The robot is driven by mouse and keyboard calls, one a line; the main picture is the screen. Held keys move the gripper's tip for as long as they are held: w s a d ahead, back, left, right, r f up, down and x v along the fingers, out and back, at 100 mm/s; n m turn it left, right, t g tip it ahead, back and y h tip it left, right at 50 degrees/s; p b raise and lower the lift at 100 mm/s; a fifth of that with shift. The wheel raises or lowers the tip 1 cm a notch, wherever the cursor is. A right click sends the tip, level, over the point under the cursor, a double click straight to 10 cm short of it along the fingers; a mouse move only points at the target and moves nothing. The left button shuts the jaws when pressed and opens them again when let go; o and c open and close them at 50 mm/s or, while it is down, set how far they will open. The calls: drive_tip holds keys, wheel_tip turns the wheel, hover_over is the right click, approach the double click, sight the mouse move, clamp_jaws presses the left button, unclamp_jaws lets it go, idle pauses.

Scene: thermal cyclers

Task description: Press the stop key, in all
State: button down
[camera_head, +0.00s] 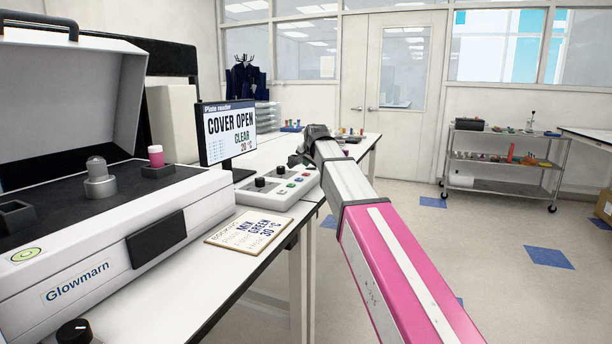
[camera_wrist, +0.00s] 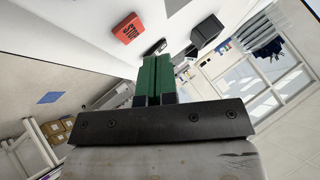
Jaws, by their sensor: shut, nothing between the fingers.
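In the wrist view, the stop key (camera_wrist: 128,28) is a red-orange square with dark lettering on a white panel. My gripper (camera_wrist: 160,62) has green fingers close together with nothing between them, and their tips are below and to the right of the key, apart from it in the picture. In the head view, a white control box (camera_head: 251,197) with dark knobs and small coloured keys sits on the bench. The dark end of my arm (camera_head: 308,146) is behind and above it to the right. I cannot make out the stop key's lettering there.
A Glowmarn machine (camera_head: 90,275) stands open at the left. A plate reader screen (camera_head: 231,131) reads COVER OPEN, CLEAR, 20 °C. In the wrist view a dark knob (camera_wrist: 207,32) is right of the key.

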sight(307, 174)
drive_tip(key=shift+r, duration=2.05)
drive_tip(key=shift+s, duration=0.1)
